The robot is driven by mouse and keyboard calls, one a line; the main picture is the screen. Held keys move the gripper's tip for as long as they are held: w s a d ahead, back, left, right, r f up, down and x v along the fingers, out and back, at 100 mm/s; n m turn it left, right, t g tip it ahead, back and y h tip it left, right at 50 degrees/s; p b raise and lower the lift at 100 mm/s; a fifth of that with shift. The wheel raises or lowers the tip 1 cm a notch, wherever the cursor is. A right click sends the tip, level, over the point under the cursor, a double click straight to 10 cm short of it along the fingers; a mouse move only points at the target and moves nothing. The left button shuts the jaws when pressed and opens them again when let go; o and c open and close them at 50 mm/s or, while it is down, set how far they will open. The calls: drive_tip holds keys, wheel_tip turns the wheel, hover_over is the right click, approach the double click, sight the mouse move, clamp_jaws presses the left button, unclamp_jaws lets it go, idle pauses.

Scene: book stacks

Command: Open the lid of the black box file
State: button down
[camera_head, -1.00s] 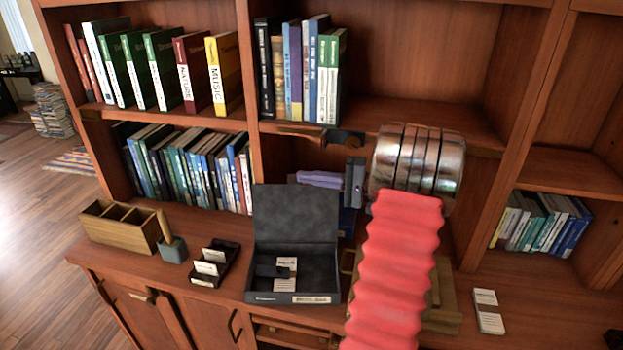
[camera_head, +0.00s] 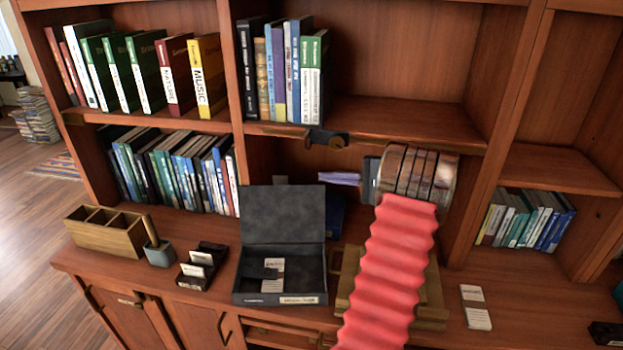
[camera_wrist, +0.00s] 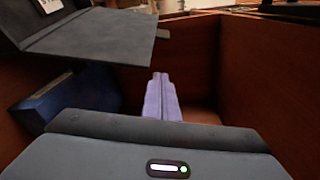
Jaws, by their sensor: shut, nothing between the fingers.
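The black box file (camera_head: 234,290) stands on the wooden counter with its lid (camera_head: 283,213) open and standing up at the back. A white card and a dark clip lie inside the base. My gripper (camera_head: 322,177) is beside the lid's top right corner, its lilac fingers pointing left. The fingers are together and empty, and they look apart from the lid. In the wrist view, the closed fingers (camera_wrist: 158,76) point ahead, and the grey lid (camera_wrist: 95,38) shows at upper left.
A dark blue object (camera_wrist: 65,100) stands behind the lid. A shelf edge (camera_head: 400,140) with a dark bracket (camera_head: 325,138) runs just above my gripper. A card holder (camera_head: 203,265) and a wooden organiser (camera_head: 105,232) stand left of the box file. A wooden tray (camera_head: 432,315) lies right, under my arm.

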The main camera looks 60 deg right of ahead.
drive_tip(key=w+a, duration=0.6)
drive_tip(key=w, duration=0.1)
drive_tip(key=shift+r, duration=0.15)
idle(0.4)
drive_tip(key=shift+s, duration=0.2)
